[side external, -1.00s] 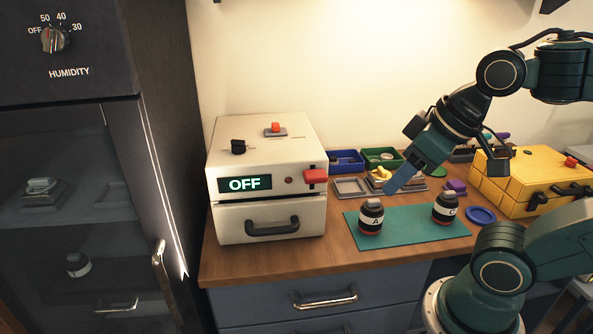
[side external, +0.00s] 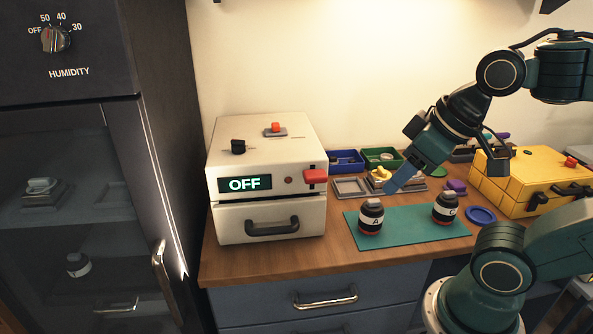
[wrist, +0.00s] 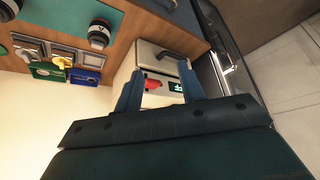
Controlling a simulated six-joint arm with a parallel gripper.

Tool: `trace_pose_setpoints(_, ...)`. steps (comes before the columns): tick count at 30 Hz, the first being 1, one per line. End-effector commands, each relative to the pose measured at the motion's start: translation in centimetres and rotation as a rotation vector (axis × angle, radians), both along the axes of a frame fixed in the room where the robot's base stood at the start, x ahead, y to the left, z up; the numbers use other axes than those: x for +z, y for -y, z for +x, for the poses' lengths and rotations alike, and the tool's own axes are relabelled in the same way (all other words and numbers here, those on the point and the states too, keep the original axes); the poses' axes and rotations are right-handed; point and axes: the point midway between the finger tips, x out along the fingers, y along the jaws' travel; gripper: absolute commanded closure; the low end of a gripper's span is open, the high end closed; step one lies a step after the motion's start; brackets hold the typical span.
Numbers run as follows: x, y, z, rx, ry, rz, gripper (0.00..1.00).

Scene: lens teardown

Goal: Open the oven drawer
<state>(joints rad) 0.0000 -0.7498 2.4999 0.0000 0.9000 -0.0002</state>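The oven (side external: 268,181) is a cream box on the wooden bench, with a display reading OFF, a red knob or lever (side external: 315,176) and a black knob on top. Its drawer (side external: 235,229) is the lower front panel, closed, with a dark handle (side external: 272,226). In the wrist view the oven (wrist: 150,60) shows beyond the fingers, with its drawer handle (wrist: 172,57) at the top. My gripper (side external: 393,187) is above the mat, right of the oven and apart from it. In the wrist view its blue fingers (wrist: 158,92) are spread with nothing between them.
Two lens barrels, A (side external: 370,219) and C (side external: 446,209), stand on the green mat (side external: 410,239). Trays (side external: 350,187) and bins lie behind. A yellow case (side external: 520,180) is at right. A dark humidity cabinet (side external: 90,200) stands left. The bench before the oven is clear.

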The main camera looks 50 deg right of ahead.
Motion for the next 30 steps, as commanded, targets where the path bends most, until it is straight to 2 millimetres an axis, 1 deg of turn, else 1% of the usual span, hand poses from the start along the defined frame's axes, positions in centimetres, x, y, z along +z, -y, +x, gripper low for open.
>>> trace_pose_setpoints(5, 0.2, 0.0, 0.5, 0.015, -0.008, -0.009, 0.60)
trace_pose_setpoints(8, 0.3, 0.0, 1.2, 0.036, -0.023, -0.022, 0.60)
trace_pose_setpoints(11, 0.6, -0.1, 2.4, 0.072, -0.044, -0.042, 0.60)
trace_pose_setpoints(14, 0.8, -0.2, 3.9, 0.117, -0.070, -0.068, 0.60)
trace_pose_setpoints(21, 0.7, -0.7, 8.3, 0.248, -0.141, -0.141, 0.60)
trace_pose_setpoints(26, 0.1, -1.3, 11.3, 0.337, -0.190, -0.188, 0.60)
trace_pose_setpoints(30, -0.8, -2.0, 14.0, 0.417, -0.232, -0.227, 0.60)
